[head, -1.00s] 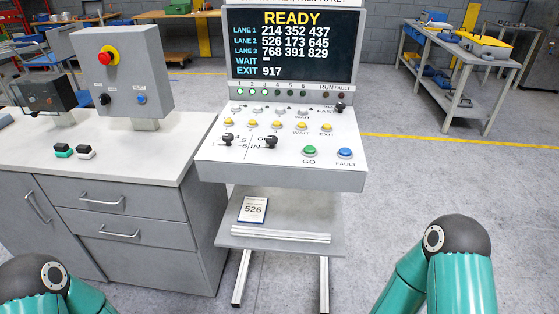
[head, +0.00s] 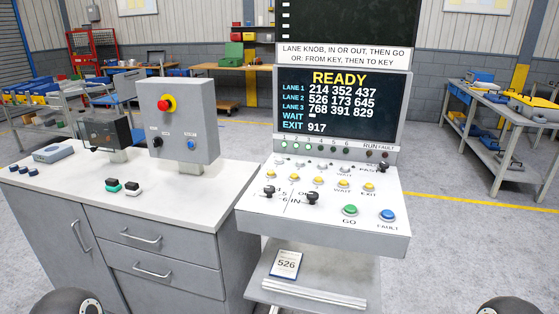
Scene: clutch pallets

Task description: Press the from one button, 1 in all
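A grey control console (head: 330,215) stands right of centre with a sloped panel of keys. A row of yellow buttons (head: 319,181) crosses the panel, with labels reading WAIT and EXIT toward its right. A row of paler buttons (head: 320,167) lies behind it. Which button is from one cannot be told, as the small labels are blurred. The screen (head: 339,104) reads READY, lanes 1 to 3 with numbers, WAIT with a dash, and EXIT 917. Neither gripper is in view; only dark rounded parts of my arms show at the bottom edge, well below the panel.
Black knobs (head: 312,198), a green GO button (head: 350,210) and a blue FAULT button (head: 387,215) sit nearer the panel front. A card reading 526 (head: 286,265) lies on the shelf below. A cabinet (head: 150,240) with a red-button box (head: 178,120) adjoins left.

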